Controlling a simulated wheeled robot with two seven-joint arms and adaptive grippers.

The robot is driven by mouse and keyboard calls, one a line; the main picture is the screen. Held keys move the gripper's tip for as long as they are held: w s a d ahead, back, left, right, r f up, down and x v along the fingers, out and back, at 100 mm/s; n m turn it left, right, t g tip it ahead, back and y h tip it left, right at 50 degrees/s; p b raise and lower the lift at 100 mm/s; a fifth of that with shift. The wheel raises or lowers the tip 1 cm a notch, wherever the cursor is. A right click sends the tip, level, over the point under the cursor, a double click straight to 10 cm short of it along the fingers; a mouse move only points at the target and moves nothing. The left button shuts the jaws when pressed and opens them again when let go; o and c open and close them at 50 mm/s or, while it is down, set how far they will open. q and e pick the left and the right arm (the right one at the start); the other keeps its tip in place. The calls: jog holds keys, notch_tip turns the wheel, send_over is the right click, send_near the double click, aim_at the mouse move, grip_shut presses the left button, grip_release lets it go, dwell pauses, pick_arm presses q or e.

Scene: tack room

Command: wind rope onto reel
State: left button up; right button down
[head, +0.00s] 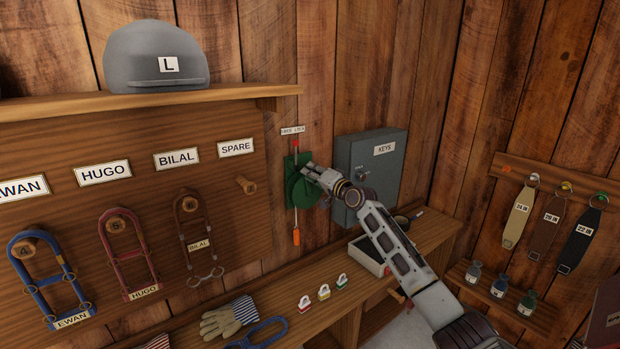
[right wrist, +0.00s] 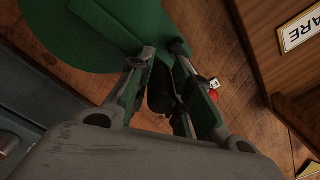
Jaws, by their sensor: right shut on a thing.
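A green reel (head: 301,190) is mounted on the plank wall between the peg board and the grey key box. In the right wrist view the round green face of the reel (right wrist: 75,38) is close. My right gripper (head: 310,172) is at the reel's upper right side, and its fingers are shut on a dark crank knob (right wrist: 160,93). An orange piece (head: 296,236) hangs on a thin line below the reel. A red-tipped piece (head: 295,145) shows above it. Wound rope is not clearly visible. My left gripper is out of view.
The grey key box (head: 370,165) stands out from the wall just right of the reel. A shelf with a grey helmet (head: 155,58) is at upper left. A wooden bench (head: 275,283) runs below, with gloves (head: 228,317), small padlocks (head: 324,292) and an open box (head: 370,255).

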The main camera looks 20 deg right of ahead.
jog(key=shift+w+d+f+m, duration=0.1)
jog(key=shift+w+d+m, duration=0.1)
jog(key=shift+d+m, duration=0.45)
jog(key=shift+w+d+m, duration=0.25)
jog(key=shift+d+m, duration=0.25)
jog(key=shift+m, duration=0.4)
jog(key=shift+w+d+f+m, duration=0.1)
jog(key=shift+w+d+m, duration=0.1)
jog(key=shift+d+m, duration=0.45)
jog(key=c, duration=1.3)
grip_release()
jog(key=shift+o, duration=0.2)
jog(key=shift+s, duration=0.1)
jog(key=v, duration=1.1)
jog(key=shift+s, duration=0.4)
